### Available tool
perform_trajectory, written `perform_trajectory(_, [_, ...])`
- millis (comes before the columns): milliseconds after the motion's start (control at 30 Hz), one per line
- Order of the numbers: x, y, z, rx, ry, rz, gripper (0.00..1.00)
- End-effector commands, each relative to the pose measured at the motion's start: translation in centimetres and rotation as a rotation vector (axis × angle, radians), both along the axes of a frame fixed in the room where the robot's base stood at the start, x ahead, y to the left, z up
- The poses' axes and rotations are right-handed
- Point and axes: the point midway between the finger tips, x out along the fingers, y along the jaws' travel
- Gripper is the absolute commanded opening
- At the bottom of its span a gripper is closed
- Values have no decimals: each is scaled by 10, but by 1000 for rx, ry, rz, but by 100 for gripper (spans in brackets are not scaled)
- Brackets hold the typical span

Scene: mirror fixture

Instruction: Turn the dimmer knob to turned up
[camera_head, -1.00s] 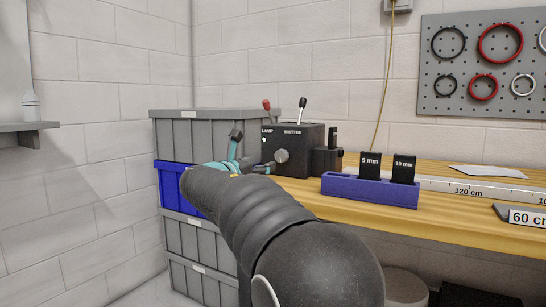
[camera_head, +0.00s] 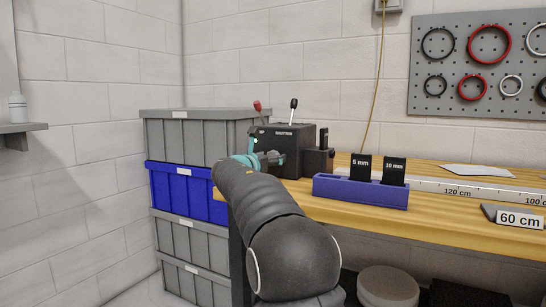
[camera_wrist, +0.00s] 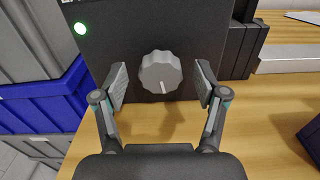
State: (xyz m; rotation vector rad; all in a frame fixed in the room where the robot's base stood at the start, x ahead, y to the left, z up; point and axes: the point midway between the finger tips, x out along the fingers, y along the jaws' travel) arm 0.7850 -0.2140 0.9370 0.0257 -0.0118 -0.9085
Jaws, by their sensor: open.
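The dimmer knob (camera_wrist: 161,73) is a grey, scalloped dial with a white pointer line, on the front face of a black control box (camera_head: 290,142). In the wrist view the pointer line points down and slightly right. My gripper (camera_wrist: 161,84) is open, with one finger on each side of the knob and a gap to it on both sides. The fingertips reach about level with the knob in the picture; contact is not visible. In the head view my gripper (camera_head: 268,158) is in front of the box and hides the knob.
Stacked crates (camera_head: 182,190) stand left; a blue holder (camera_head: 360,191) with black blocks sits right on the wooden bench (camera_head: 440,232).

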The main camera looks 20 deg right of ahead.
Motion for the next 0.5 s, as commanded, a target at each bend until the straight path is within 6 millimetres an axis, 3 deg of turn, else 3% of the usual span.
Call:
perform_trajectory(433, [7, -8, 0, 1, -1, 1, 72])
perform_trajectory(500, [7, -8, 0, 1, -1, 1, 57])
